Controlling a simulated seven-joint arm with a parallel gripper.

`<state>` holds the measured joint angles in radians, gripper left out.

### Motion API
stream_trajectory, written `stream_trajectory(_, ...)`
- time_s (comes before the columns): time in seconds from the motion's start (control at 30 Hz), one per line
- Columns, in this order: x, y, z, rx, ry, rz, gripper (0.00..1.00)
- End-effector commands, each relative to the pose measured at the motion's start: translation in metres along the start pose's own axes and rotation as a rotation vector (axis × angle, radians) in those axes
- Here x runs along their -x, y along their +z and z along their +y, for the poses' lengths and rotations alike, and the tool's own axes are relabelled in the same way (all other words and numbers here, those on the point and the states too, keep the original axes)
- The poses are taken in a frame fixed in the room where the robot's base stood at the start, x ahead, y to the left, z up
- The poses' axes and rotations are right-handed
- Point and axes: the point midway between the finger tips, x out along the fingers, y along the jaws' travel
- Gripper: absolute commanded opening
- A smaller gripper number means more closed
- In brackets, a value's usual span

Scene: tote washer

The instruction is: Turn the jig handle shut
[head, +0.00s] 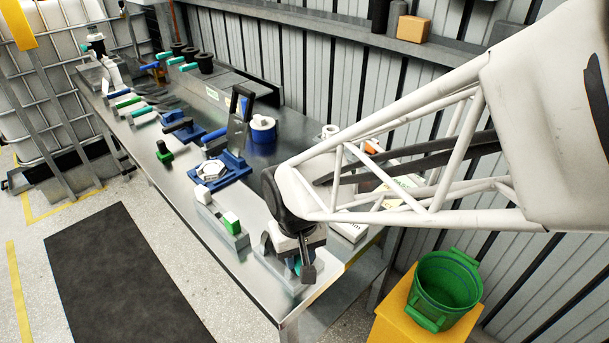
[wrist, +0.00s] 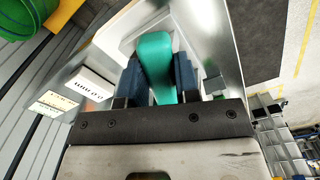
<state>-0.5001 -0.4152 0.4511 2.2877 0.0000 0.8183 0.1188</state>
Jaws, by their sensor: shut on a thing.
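The jig handle is a teal bar (wrist: 155,58), standing between the two dark blue fingers of my gripper (wrist: 157,72) in the wrist view. My gripper is shut on it. In the head view my gripper (head: 304,264) is at the near end of the steel bench, low over a grey jig block (head: 272,262). A small bit of the teal handle (head: 297,267) shows there. My wrist and fingers hide most of the handle and part of the jig, so I cannot tell how far it is turned.
A grey fixture with a green and a white block (head: 231,224) stands left of the jig. A blue clamp fixture (head: 219,170) is farther back. A green bucket (head: 445,288) stands on a yellow stand (head: 398,320) right of the bench. A white labelled box (wrist: 92,84) lies nearby.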

Motion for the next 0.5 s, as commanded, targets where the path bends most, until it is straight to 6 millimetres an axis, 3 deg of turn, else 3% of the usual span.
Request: stream_trajectory(0.5,0.000,-0.003,-0.020,-0.257,0.000,0.000,0.00)
